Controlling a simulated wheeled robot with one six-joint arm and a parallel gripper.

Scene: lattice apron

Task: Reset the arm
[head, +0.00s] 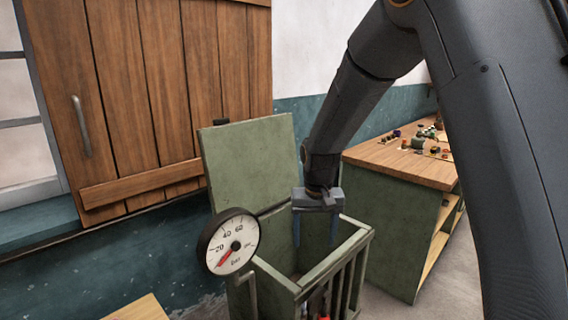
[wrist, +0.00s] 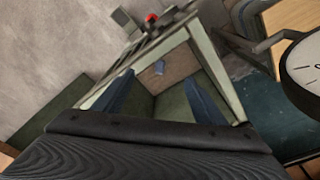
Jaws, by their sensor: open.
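My gripper (head: 316,230) hangs from my arm, pointing down over a green open-topped bin (head: 362,236) with slatted sides. Its two bluish fingers are apart and reach to about the bin's mouth in the head view. In the wrist view the fingers of my gripper (wrist: 163,98) are spread, with nothing between them. How deep the fingers sit in the bin is hard to tell.
A raised green lid (head: 250,160) stands behind the bin. A round dial gauge (head: 245,228) is at its front left. A wooden-topped workbench (head: 400,165) with small parts stands right. A wooden shutter (head: 140,80) covers the left wall.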

